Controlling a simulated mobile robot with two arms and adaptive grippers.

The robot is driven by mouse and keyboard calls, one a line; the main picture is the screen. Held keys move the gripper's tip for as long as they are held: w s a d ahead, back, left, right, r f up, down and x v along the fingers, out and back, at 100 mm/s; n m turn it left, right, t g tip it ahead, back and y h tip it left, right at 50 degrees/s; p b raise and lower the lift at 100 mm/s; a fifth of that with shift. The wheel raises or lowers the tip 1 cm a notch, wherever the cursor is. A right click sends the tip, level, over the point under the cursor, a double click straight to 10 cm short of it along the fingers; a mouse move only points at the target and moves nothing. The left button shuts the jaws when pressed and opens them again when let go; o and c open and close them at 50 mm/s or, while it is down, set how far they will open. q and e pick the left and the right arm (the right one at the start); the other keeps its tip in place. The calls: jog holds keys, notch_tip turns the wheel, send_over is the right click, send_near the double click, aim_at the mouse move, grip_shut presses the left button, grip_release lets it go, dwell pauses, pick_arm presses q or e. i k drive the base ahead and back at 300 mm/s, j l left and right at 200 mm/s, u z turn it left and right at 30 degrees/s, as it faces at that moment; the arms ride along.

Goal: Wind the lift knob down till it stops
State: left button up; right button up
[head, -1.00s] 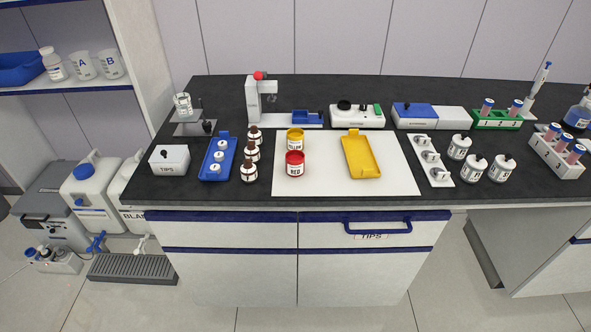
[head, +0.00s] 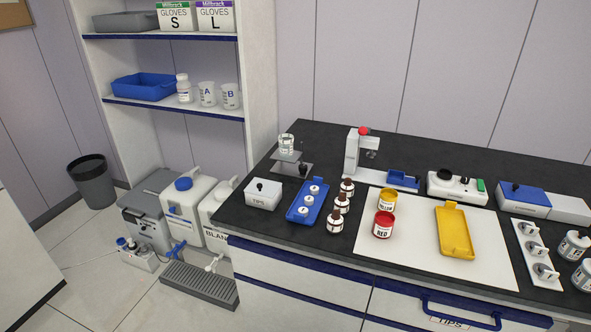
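A small lab lift (head: 285,166) with grey plates stands at the back left corner of the black bench. A clear glass beaker (head: 286,144) is on top of the lift, towards its left side. A black knob (head: 303,170) shows at the lift's front right; its turning position is too small to tell. The lift's inner mechanism cannot be made out. Neither of my grippers shows in the head view.
Brown bottles (head: 341,203) are beside the tray. A white stand with a red top (head: 352,150) is to the right. Shelves and floor canisters (head: 187,208) lie left.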

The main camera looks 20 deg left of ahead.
aim_at(303, 168)
jog(key=i+j+u, duration=0.2)
jog(key=j, duration=0.2)
jog(key=j+u, duration=0.15)
jog(key=j, duration=0.25)
jog(key=i+j+u, duration=0.2)
jog(key=j, duration=0.15)
